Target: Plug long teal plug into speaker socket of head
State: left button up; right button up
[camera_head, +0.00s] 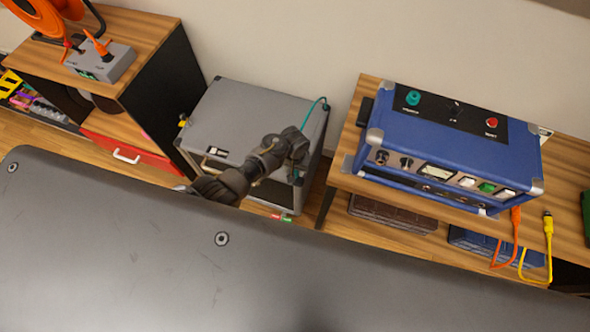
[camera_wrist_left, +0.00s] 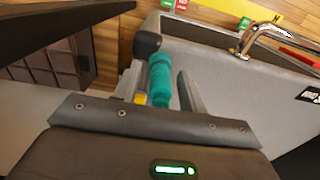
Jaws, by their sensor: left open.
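The long teal plug (camera_wrist_left: 160,78) shows in the left wrist view between the two fingers of my left gripper (camera_wrist_left: 165,85), which is open around it. Whether a finger touches it I cannot tell. In the head view my left gripper (camera_head: 297,150) is over the right side of the grey cabinet and mostly hides the plug; a thin teal cable (camera_head: 318,104) curves up behind it. The blue amp head (camera_head: 455,125) stands to the right on a wooden shelf. Its black top panel has a round teal fitting (camera_head: 413,97) and a red one (camera_head: 491,122). My right gripper is not in view.
The grey cabinet (camera_head: 235,115) stands between two wooden units. A metal handle (camera_wrist_left: 262,33) is near the plug in the wrist view. Orange (camera_head: 514,225) and yellow (camera_head: 548,235) cables hang by the shelf's front. A grey box (camera_head: 103,62) sits at the left.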

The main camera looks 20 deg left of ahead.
pick_arm(q)
jog(key=shift+p, duration=0.4)
dwell(0.7)
grip_shut()
jog(key=shift+r, duration=0.1)
dwell(0.3)
jog(key=shift+r+p, duration=2.95)
jog(key=shift+p, duration=0.35)
